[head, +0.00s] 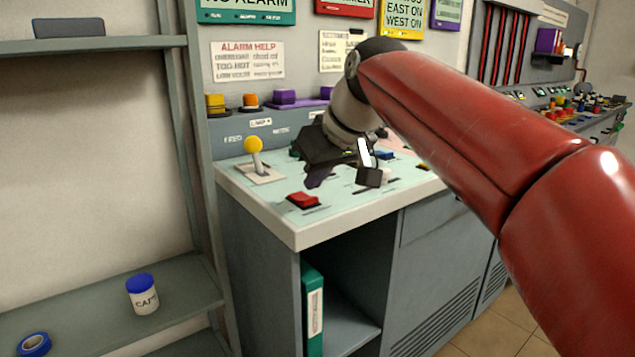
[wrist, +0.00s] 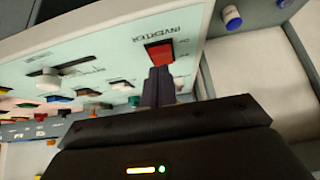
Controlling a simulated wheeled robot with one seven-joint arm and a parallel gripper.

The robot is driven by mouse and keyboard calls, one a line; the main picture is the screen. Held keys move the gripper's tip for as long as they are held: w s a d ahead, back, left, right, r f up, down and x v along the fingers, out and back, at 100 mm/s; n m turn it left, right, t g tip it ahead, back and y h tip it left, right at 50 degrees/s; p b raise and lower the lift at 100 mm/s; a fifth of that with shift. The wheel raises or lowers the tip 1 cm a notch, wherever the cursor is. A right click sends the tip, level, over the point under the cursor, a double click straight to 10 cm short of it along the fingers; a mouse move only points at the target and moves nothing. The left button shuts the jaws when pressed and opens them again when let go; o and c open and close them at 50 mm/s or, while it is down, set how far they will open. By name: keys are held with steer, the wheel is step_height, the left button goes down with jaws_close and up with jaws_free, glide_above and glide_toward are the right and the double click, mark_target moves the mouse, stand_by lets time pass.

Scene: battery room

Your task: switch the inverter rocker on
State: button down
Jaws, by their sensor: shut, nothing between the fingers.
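The inverter rocker (head: 303,200) is a red switch near the front left corner of the pale green console top. It also shows in the wrist view as a red rocker (wrist: 159,52) beside the upside-down word INVERTER. My gripper (head: 315,184) is shut and empty, with its dark fingers pointing down close to the rocker. In the wrist view the closed fingertips (wrist: 158,72) lie right at the rocker's lower edge in the picture. I cannot tell whether they touch it. Which way the rocker is tipped is not clear.
A yellow-knobbed lever (head: 254,147) stands on the console left of my gripper. Several coloured switches lie behind my gripper, partly hidden by it. A shelf at left holds a blue-lidded jar (head: 142,294) and a blue tape roll (head: 34,344).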

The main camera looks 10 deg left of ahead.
mark_target(311, 205)
steer(key=shift+d+f, duration=0.1)
steer(key=shift+f, duration=0.5)
steer(key=shift+f, duration=0.1)
steer(key=shift+s+f+b, duration=0.1)
steer(key=shift+f+b, duration=0.1)
steer(key=shift+b, duration=0.4)
steer(key=b, duration=0.2)
steer(key=f+t+y+b, duration=0.1)
steer(key=b, duration=0.1)
steer(key=shift+s+d+f+b, duration=0.15)
steer(key=shift+d+f+b, duration=0.1)
steer(key=shift+f+b, duration=0.05)
steer(key=shift+a+r+p, duration=0.1)
steer(key=shift+r+p, duration=0.4)
steer(key=shift+p, duration=0.05)
steer(key=shift+r, duration=0.1)
steer(key=shift+r+p, duration=0.7)
steer(key=shift+p, duration=0.1)
